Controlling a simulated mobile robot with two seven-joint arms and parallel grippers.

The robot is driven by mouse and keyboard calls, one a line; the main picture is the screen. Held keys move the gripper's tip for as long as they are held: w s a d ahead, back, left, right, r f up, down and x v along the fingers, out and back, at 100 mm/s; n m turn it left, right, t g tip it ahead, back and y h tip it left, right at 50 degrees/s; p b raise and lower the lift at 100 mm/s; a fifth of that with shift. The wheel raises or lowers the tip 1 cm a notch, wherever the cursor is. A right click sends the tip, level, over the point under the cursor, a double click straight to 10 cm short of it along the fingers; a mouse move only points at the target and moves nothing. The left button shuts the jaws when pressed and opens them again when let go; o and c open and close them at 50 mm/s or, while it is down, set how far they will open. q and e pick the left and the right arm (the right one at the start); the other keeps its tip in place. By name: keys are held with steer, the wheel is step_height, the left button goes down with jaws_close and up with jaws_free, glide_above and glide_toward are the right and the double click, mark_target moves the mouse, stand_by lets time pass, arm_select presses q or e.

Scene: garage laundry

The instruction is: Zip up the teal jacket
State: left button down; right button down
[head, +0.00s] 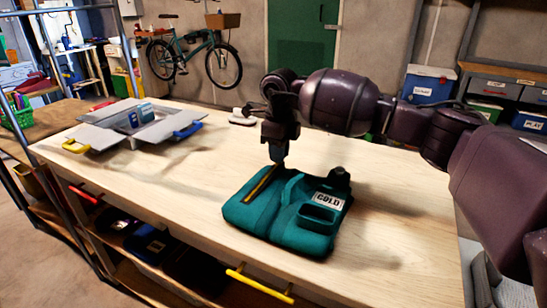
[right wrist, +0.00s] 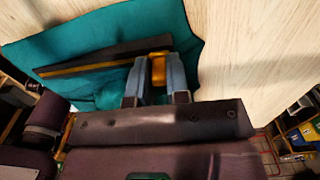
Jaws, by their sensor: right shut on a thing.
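The teal jacket (head: 265,215) lies folded flat on the wooden table, with a white "COLD" label (head: 328,199) on it. A dark strip with a yellow zip line (head: 260,184) runs along its left part. My right gripper (head: 278,160) points down at the far end of this strip. In the right wrist view, its fingers (right wrist: 152,78) are shut on a yellow zip pull (right wrist: 158,70), with the teal cloth (right wrist: 100,25) below and the strip (right wrist: 100,58) running off to the left. My left gripper is not in view.
The wooden table (head: 400,200) is bare around the jacket. A grey open box (head: 150,122) with yellow and blue handles stands at the back left, holding blue packs. A small pale object (head: 242,117) lies near the table's back edge. A yellow bar handle (head: 258,285) juts from the front.

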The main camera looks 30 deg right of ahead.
steer(key=c, duration=1.1)
jaws_free()
steer(key=shift+r, duration=0.1)
steer(key=shift+r, duration=0.35)
step_height(320, 180, up, 10)
steer(key=shift+f+p, duration=0.1)
steer(key=shift+p, duration=0.9)
